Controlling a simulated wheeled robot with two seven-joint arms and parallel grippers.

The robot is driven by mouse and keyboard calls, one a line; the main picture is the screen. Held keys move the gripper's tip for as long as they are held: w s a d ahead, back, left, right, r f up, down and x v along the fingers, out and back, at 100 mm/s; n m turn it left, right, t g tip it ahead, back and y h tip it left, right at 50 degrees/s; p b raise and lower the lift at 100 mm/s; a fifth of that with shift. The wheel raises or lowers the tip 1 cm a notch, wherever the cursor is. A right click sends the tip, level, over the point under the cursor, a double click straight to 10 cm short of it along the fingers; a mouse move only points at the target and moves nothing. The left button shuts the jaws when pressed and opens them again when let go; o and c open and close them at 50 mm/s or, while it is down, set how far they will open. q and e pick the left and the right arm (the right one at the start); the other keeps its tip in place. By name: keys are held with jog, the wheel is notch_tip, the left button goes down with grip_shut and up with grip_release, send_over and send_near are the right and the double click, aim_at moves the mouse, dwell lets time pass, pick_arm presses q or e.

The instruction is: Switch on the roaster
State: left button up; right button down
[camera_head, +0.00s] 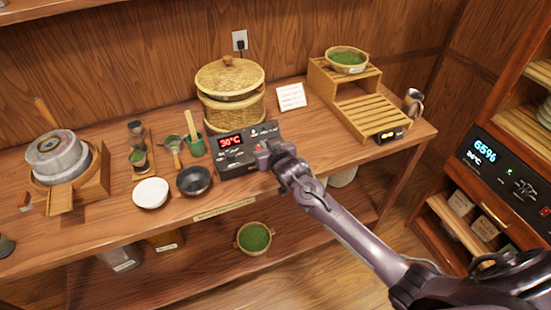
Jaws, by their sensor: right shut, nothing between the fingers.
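The roaster shows as a dark control box (237,160) with a lit red temperature readout, on the wooden counter in the middle of the head view. Small knobs or lights sit on its sloped panel. A lidded woven basket (232,80) stands right behind it. My right gripper (264,156) is shut and empty, with its tips at the right part of the panel. I cannot tell whether the tips touch it. The gripper hides part of the box's right side. My left gripper is not in view.
A black bowl (194,180) and a white bowl (150,193) stand left of the box, with a stone mill (57,157) farther left. A slatted wooden rack (372,107) stands at the right. A white card (291,96) stands behind. A cabinet (505,170) borders the right.

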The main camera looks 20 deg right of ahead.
jog(key=s+b, duration=0.1)
jog(key=s, duration=0.6)
jog(key=shift+d+r+b, duration=0.3)
jog(key=shift+b, duration=0.1)
jog(key=shift+s, duration=0.1)
